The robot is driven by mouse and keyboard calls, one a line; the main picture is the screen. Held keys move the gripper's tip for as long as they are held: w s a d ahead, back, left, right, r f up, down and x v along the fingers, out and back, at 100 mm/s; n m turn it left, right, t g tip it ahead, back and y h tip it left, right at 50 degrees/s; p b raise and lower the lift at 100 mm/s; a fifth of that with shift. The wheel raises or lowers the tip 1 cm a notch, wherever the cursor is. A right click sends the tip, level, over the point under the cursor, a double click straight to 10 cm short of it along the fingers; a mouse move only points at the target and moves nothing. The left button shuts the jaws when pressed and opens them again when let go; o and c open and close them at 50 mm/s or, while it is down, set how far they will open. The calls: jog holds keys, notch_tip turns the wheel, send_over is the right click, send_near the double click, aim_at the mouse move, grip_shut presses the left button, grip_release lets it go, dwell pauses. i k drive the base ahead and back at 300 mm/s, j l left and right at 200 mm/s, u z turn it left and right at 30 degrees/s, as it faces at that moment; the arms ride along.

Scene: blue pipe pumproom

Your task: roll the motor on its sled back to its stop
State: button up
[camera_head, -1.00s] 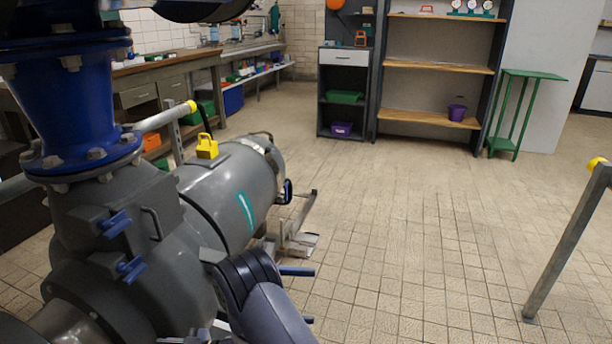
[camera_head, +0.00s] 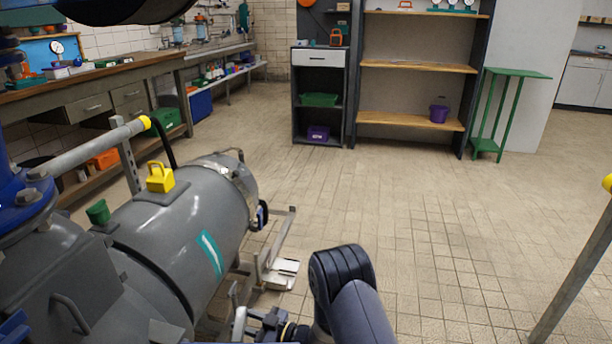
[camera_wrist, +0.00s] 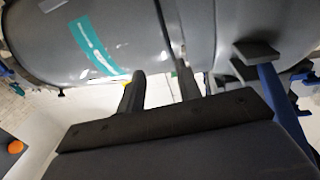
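The motor (camera_head: 190,235) is a large grey cylinder with a teal stripe and a yellow lug on top, at the left in the head view. Its grey side fills the top of the wrist view (camera_wrist: 130,35). Below it are grey metal sled parts (camera_head: 282,272), with a flat plate at the far end; which part is the stop I cannot tell. My gripper (camera_wrist: 160,82) has its two dark fingers apart, pointing towards the motor's side, with nothing visibly held. In the head view its end is low beside the sled, partly cut off. A blue bar (camera_wrist: 285,110) shows right of the fingers.
Blue flanged pipework (camera_head: 20,195) and a handrail (camera_head: 85,150) stand at the left. A grey post (camera_head: 580,275) stands at the right. Shelving (camera_head: 415,68) and a green stand (camera_head: 495,110) are at the back. The tiled floor between is clear.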

aim_at(175, 247)
jog(key=i, duration=1.65)
jog(key=i+l+u, duration=0.1)
jog(key=i, duration=1.6)
jog(key=i+u, duration=0.25)
jog(key=u, duration=0.25)
jog(key=l, duration=0.1)
